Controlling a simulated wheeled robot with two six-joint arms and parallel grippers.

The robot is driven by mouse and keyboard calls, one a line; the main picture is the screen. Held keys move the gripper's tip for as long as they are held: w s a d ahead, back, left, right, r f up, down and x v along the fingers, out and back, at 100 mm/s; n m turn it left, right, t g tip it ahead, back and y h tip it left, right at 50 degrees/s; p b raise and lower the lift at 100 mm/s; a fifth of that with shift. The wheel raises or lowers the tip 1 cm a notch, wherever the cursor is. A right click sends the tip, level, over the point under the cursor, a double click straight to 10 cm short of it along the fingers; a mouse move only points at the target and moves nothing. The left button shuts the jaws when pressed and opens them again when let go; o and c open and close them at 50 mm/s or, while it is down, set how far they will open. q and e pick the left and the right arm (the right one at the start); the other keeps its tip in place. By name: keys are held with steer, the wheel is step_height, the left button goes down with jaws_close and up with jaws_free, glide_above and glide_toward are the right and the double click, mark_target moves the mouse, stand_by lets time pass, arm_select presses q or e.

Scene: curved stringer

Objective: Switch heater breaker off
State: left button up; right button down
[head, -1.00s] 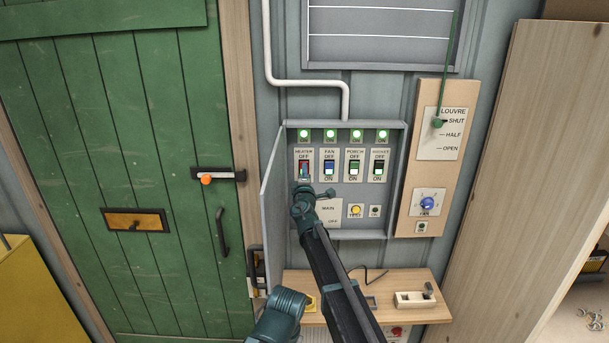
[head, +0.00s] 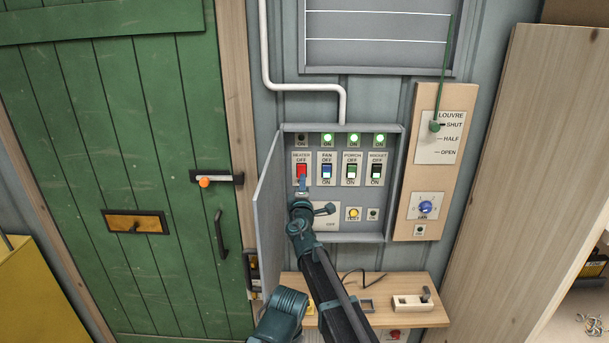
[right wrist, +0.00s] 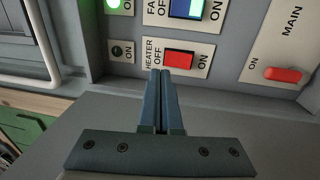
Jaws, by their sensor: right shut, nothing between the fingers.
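The heater breaker (head: 301,170) is the leftmost switch in the open grey panel box, with a red rocker between its OFF and ON labels. It also shows in the right wrist view (right wrist: 179,60), red across its whole face. The lamp above it (head: 301,138) is dark and also looks dark in the right wrist view (right wrist: 122,50). My right gripper (head: 302,184) is shut and empty, its fingertips just below the heater breaker. In the right wrist view its closed fingertips (right wrist: 161,74) are close to the rocker's edge; contact cannot be told. My left gripper is out of view.
The fan breaker (head: 326,170), porch breaker (head: 351,170) and socket breaker (head: 376,170) stand to the right under green lamps. The red main switch (right wrist: 283,75) is nearby. The box door (head: 269,215) hangs open at left. A wooden shelf (head: 430,317) is below.

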steer(key=s, duration=0.6)
steer(key=shift+a+r+p, duration=0.25)
steer(key=shift+r+p, duration=0.05)
steer(key=shift+r, duration=0.1)
